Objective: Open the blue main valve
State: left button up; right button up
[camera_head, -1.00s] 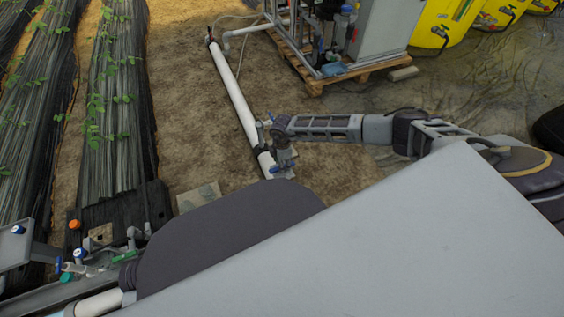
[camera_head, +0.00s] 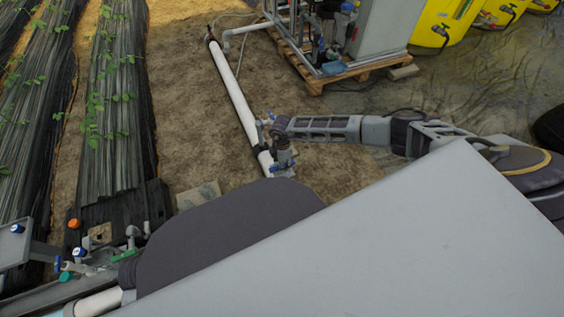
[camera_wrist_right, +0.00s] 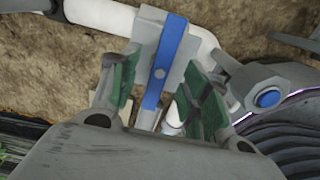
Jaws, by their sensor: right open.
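The blue valve handle (camera_head: 285,164) is a flat bar on a grey fitting at the near end of the white pipe (camera_head: 232,95). In the right wrist view, the handle (camera_wrist_right: 168,58) runs lengthwise between the two green-padded fingers. My right gripper (camera_wrist_right: 160,85) is open around it, with gaps visible on both sides. In the head view, my right arm reaches in from the right, and its gripper (camera_head: 283,154) is at the valve. Part of the valve body is hidden by the gripper. My left gripper does not show.
A pallet (camera_head: 345,75) with pumps and a grey cabinet stands at the back, beside yellow tanks (camera_head: 440,22). Black-covered plant rows (camera_head: 115,120) lie at left. Other fittings with coloured caps (camera_head: 80,252) stand at lower left. Bare soil lies around the pipe.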

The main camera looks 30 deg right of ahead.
jog(key=shift+f+b, duration=0.75)
jog(key=shift+f, duration=0.85)
jog(key=shift+c, duration=0.4)
grip_shut()
jog(key=shift+n, duration=7.4)
jog(key=c, duration=0.9)
grip_release()
jog(key=shift+n, duration=2.3)
